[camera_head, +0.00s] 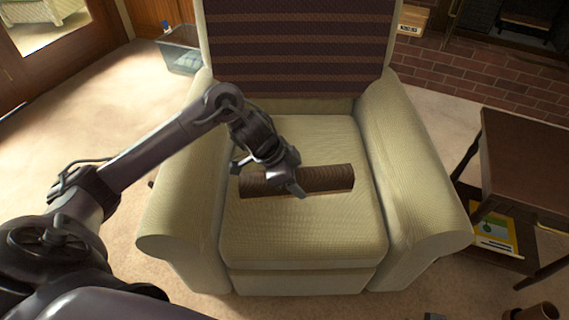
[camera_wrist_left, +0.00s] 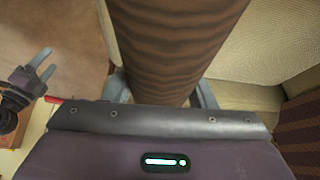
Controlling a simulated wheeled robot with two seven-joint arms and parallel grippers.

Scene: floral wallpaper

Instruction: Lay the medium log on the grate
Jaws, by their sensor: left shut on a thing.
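The log (camera_head: 325,179) is a brown, bark-covered cylinder over the seat of the cream armchair. My left gripper (camera_head: 291,181) is shut around it, left of its middle, from above. I cannot tell whether the log touches the cushion. In the left wrist view the log (camera_wrist_left: 170,45) runs up between the fingers, and its far end is out of frame. A dark grate-like rack (camera_head: 526,20) shows in the fireplace at the top right, partly cut off. A dark two-pronged gripper, apparently my right one (camera_wrist_left: 38,72), shows with its fingers apart and empty.
The armchair (camera_head: 415,190) has high arms and a striped cloth (camera_head: 295,45) on its back. A dark side table (camera_head: 525,160) stands at the right. A brick hearth (camera_head: 480,85) lies behind it. A clear bin (camera_head: 181,50) is at the back left. Carpet (camera_head: 105,125) is open at left.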

